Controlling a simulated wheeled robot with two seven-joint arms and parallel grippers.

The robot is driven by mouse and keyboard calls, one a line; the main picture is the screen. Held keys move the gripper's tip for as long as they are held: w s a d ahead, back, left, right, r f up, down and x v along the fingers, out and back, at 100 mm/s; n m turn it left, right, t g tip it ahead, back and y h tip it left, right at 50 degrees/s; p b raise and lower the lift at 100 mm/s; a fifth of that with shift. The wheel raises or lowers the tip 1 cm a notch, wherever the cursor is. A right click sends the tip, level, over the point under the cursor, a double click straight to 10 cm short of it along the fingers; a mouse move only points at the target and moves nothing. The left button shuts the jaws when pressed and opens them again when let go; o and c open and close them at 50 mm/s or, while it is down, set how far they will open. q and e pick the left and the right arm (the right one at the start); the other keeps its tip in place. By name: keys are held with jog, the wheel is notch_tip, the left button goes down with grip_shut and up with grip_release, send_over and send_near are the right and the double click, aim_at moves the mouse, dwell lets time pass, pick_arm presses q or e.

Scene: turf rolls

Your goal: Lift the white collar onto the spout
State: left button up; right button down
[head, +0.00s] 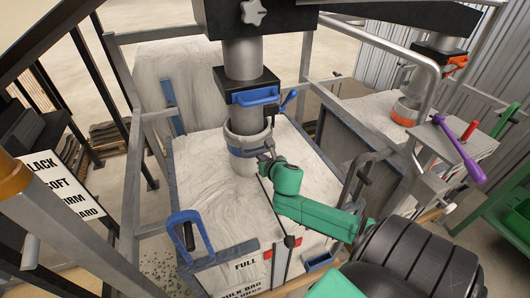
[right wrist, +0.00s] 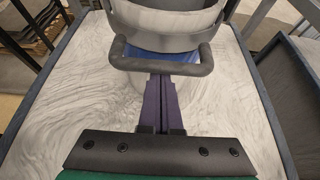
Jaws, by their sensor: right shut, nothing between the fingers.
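The spout (head: 243,88) is a grey vertical pipe coming down through a black block with a blue handle. My right gripper (head: 264,152) is at the ring's right side. In the right wrist view its purple fingers (right wrist: 160,82) are shut and empty, their tips at a dark grey bar handle (right wrist: 160,66). I cannot tell whether they touch it. My left gripper is not in view.
The bag's marbled top (head: 205,170) lies within a metal frame. A blue handle (head: 190,232) stands at its front left. A second station with an orange clamp (head: 405,112) is at the right, beside a panel with purple and red levers (head: 460,148). A sign (head: 62,185) stands left.

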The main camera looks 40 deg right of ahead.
notch_tip(320, 180, down, 4)
jog(key=b, duration=0.2)
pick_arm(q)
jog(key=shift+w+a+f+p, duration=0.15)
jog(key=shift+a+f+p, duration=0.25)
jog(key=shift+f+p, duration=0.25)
pick_arm(e)
jog(key=v, duration=0.9)
jog(key=shift+r, duration=0.4)
